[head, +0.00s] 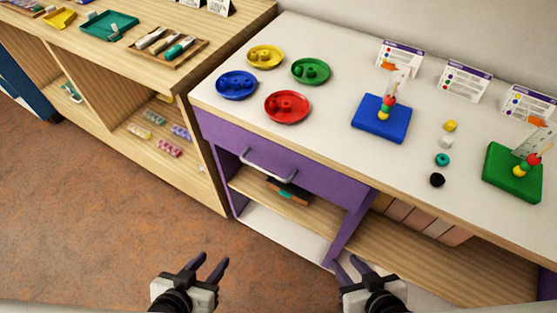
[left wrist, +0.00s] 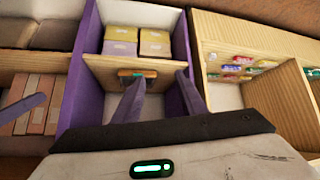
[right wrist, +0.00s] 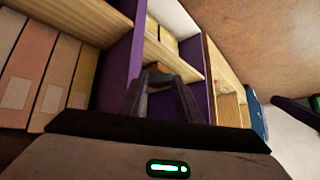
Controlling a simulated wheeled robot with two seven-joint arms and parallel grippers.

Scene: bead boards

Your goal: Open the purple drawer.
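The purple drawer (head: 310,178) is under the white-topped table, and its front looks flush with the frame. Its silver bar handle (head: 268,166) runs across the front, unobstructed in the head view. My left gripper (head: 207,263) is open and empty, below the handle in the picture and apart from it. My right gripper (head: 350,266) is open and empty, below the drawer's right end in the picture and apart from it. The fingers also show spread in the left wrist view (left wrist: 158,95) and the right wrist view (right wrist: 160,95). I cannot make out the handle in either wrist view.
Coloured dishes (head: 287,106), a blue bead board (head: 381,119), a green bead board (head: 512,173), loose beads (head: 442,160) and cards stand on the tabletop. Below the drawer is an open shelf (head: 260,187) with a small dark item. A wooden shelf unit (head: 200,150) adjoins left. Floor in front is clear.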

